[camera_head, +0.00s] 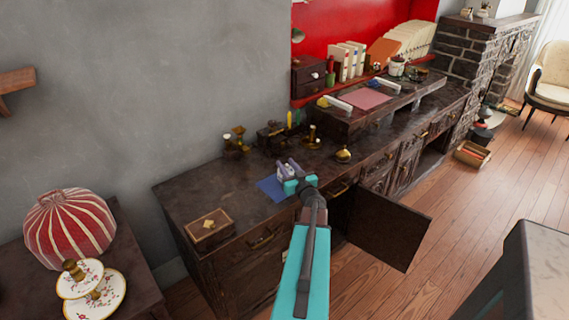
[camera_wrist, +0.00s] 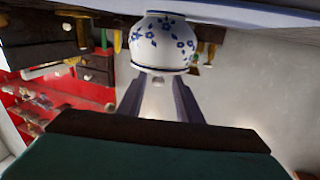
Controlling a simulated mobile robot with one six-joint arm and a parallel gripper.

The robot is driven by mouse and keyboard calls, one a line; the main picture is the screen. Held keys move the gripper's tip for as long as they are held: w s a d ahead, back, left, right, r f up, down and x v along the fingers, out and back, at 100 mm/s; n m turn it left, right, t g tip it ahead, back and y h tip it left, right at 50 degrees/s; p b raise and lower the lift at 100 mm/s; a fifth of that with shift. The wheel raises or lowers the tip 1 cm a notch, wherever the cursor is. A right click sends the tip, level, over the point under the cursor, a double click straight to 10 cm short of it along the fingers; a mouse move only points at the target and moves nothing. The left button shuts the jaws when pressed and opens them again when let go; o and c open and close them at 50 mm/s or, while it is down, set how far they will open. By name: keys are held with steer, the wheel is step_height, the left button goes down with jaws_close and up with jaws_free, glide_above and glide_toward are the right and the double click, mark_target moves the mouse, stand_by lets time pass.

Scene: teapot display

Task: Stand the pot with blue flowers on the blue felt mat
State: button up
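The pot with blue flowers is a round white pot (camera_wrist: 162,42) with a blue flower pattern, large at the top of the wrist view. In the head view the pot (camera_head: 284,174) shows as a small pale patch among my gripper's fingers, over or on the blue felt mat. The mat (camera_head: 268,190) lies flat on the dark cabinet top, partly hidden by the gripper. My gripper (camera_wrist: 160,84) has its two dark fingers apart, with their tips at the pot's rim. The pot hides the tips, so I cannot tell whether they grip it.
A wooden box (camera_head: 210,230) stands left of the mat. Brass items (camera_head: 236,142) stand behind, and a round brass piece (camera_head: 343,155) is to the right. A cabinet door (camera_head: 390,228) hangs open below. A red striped lamp (camera_head: 70,228) is at the left.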

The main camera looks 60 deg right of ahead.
steer(key=shift+b+v, duration=0.4)
steer(key=shift+v, duration=3.45)
steer(key=shift+s, duration=0.15)
